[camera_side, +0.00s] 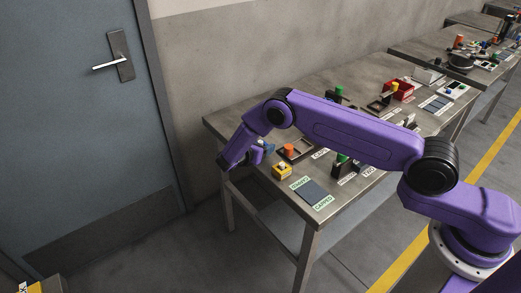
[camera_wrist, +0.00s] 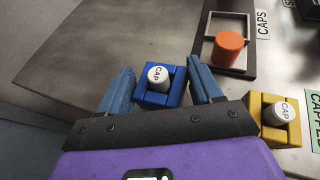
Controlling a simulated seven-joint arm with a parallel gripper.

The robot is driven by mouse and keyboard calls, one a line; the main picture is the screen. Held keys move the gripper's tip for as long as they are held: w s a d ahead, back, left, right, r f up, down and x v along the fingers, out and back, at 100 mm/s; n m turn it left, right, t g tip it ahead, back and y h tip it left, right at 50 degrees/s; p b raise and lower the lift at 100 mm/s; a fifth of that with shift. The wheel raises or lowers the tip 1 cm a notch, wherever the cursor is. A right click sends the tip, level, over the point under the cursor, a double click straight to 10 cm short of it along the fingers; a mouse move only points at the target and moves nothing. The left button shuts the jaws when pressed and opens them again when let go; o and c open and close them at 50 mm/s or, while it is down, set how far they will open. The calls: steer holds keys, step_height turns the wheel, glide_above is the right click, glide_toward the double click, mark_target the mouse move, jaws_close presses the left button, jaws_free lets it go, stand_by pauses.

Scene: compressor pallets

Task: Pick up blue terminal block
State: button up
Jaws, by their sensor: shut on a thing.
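The blue terminal block (camera_wrist: 174,98) sits between the two grey-blue fingers of my gripper (camera_wrist: 160,74) in the wrist view. A white cylinder marked CAP (camera_wrist: 158,76) stands in the block. The fingers are shut on the block, one on each side. In the side view my gripper (camera_side: 264,149) is at the table's near left end, beside the yellow block. There the blue block is mostly hidden by my arm, and I cannot tell whether it touches the table.
A yellow block (camera_wrist: 266,133) with a white cap is close to the right finger. An orange cylinder (camera_wrist: 229,48) stands in a dark tray (camera_wrist: 242,17) by the CAPS label. A dark pad (camera_side: 313,193) lies at the front. The tabletop (camera_wrist: 75,60) left of my gripper is bare.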

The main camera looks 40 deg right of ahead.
steer(key=shift+s+d+r+n+t+y, duration=0.65)
steer(key=shift+s+d+r, duration=0.75)
steer(key=shift+s+r, duration=2.9)
steer(key=shift+s+d+r+n+t+y, duration=0.35)
steer(key=shift+s+d+r+n+t, duration=0.75)
steer(key=shift+s+r, duration=3.2)
steer(key=w+a+f+m+g+h, duration=0.1)
steer(key=w+a+f+m+g, duration=0.1)
steer(key=a+f+g, duration=0.1)
steer(key=shift+w+f+m, duration=0.3)
steer(key=shift+f+m, duration=0.05)
steer(key=shift+f, duration=0.55)
steer(key=shift+w+a+f+m+g+h, duration=0.3)
steer(key=shift+a+f+m+h, duration=0.15)
steer(key=shift+f, duration=0.2)
steer(key=shift+d, duration=0.1)
